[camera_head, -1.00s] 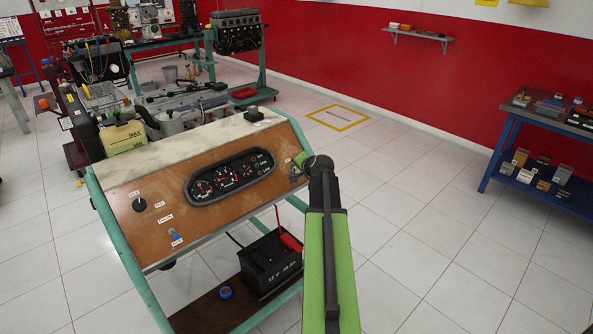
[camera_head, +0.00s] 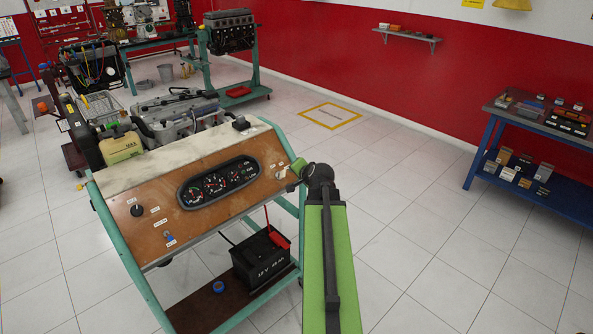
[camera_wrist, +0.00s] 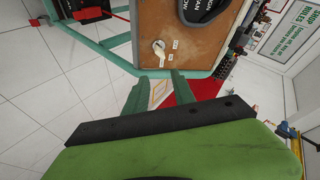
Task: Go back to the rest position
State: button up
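My arm reaches up from the bottom of the head view. My gripper (camera_head: 296,166) is small there, beside the right edge of the brown instrument panel (camera_head: 150,236). In the wrist view my gripper's two green fingers (camera_wrist: 160,76) stand apart with nothing between them. A pale key-like switch (camera_wrist: 158,48) sits on the panel beyond the fingertips, apart from them. In the head view the switch (camera_head: 281,174) shows just left of the gripper.
A black battery (camera_head: 262,262) and blue tape roll (camera_head: 218,287) lie on the stand's lower shelf. A blue table (camera_head: 487,150) with parts stands at right. An engine (camera_head: 231,32) on a green stand is behind. The tiled floor between is clear.

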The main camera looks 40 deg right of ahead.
jog(key=shift+w+a+f, duration=0.1)
jog(key=shift+w+a, duration=0.1)
jog(key=shift+a, duration=0.05)
jog(key=shift+a, duration=0.1)
jog(key=w+a+f+n+y, duration=0.15)
jog(key=w+a, duration=0.35)
jog(key=a, duration=0.5)
jog(key=w+a+n+y, duration=0.2)
jog(key=w+a+n, duration=0.15)
jog(key=a, duration=0.75)
jog(key=w+a+f+n+y, duration=0.15)
jog(key=w+a, duration=0.35)
jog(key=a, duration=0.5)
jog(key=s+a+f+n+g+y, duration=0.1)
jog(key=s+a+f+n+g, duration=0.15)
jog(key=a, duration=0.65)
jog(key=s+a+f+n+g+y, duration=0.1)
jog(key=s+a+f+n+g, duration=0.15)
jog(key=a, duration=0.65)
jog(key=s+f+n+g+h, duration=0.2)
jog(key=s+n+g, duration=0.3)
jog(key=s, duration=0.7)
jog(key=shift+d+f, duration=0.3)
jog(key=shift+f, duration=0.05)
